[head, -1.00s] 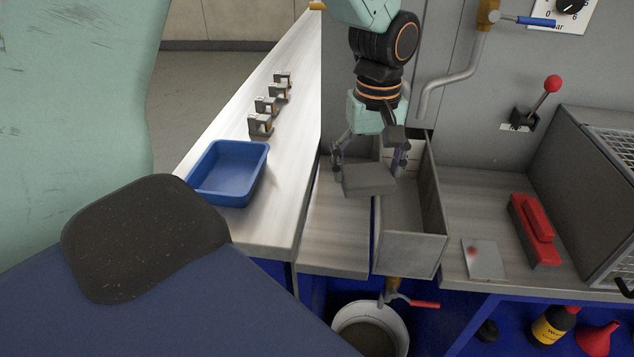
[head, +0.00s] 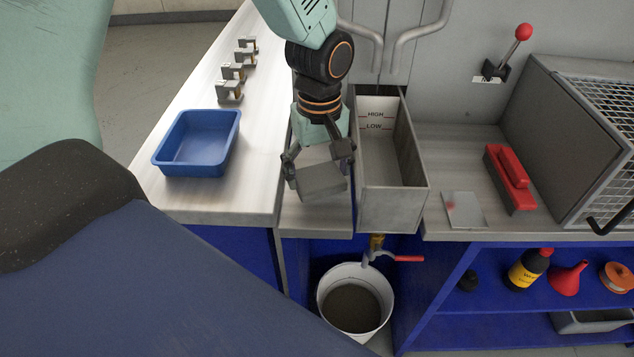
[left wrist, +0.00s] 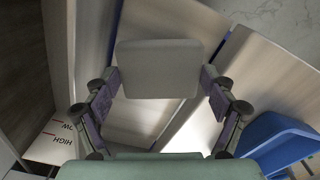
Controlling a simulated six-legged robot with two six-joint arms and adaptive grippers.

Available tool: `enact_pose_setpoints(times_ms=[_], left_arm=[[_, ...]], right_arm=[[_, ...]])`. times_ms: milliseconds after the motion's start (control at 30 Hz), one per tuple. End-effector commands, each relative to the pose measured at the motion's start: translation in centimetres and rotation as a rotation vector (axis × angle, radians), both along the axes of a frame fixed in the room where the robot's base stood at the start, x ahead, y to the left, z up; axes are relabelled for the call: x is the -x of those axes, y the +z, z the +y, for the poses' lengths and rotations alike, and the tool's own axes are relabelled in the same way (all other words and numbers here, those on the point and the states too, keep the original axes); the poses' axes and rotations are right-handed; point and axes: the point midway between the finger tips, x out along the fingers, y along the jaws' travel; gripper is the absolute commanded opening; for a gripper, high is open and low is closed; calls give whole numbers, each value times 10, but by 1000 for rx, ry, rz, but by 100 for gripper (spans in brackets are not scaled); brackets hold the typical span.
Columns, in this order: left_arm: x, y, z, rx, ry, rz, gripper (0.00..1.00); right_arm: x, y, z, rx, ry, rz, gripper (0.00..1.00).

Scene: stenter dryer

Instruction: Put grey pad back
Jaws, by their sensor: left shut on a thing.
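The grey pad (head: 320,180) is a flat grey block held between the fingers of my left gripper (head: 318,166). In the head view it hangs over the narrow light worktop (head: 315,217), just left of the open grey metal box with HIGH and LOW marks (head: 391,208). In the left wrist view the pad (left wrist: 159,69) sits between the two fingertips of the left gripper (left wrist: 160,80), with worktop behind it. My right gripper is not in view.
A blue tray (head: 197,143) and several small metal clamps (head: 230,92) stand on the left worktop. A red-handled block (head: 510,180) and a small plate (head: 463,209) lie right of the box. A white bucket (head: 355,305) stands below, under a red-handled tap (head: 395,258).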

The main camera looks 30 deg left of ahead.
Motion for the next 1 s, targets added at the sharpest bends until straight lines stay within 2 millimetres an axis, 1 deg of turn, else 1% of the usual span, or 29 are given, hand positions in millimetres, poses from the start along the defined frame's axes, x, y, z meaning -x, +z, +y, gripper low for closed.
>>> enact_pose_setpoints(times_ms=[33,100,200,433,633,667,800,833,1000], left_arm=[[1,-10,0,1,0,4,54],[2,-20,1,1,1,5,54],[2,-29,2,1,2,2,54],[2,-28,2,2,3,1,54],[2,-33,2,1,3,2,54],[2,-33,2,2,3,1,86],[2,-32,2,2,2,1,98],[2,-32,2,1,2,1,100],[2,-32,2,1,2,1,100]], right_arm=[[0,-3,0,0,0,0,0],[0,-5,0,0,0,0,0],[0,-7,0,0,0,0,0],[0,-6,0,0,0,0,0],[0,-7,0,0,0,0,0],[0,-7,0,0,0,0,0],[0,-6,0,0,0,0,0],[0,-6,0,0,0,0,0],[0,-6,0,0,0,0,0]])
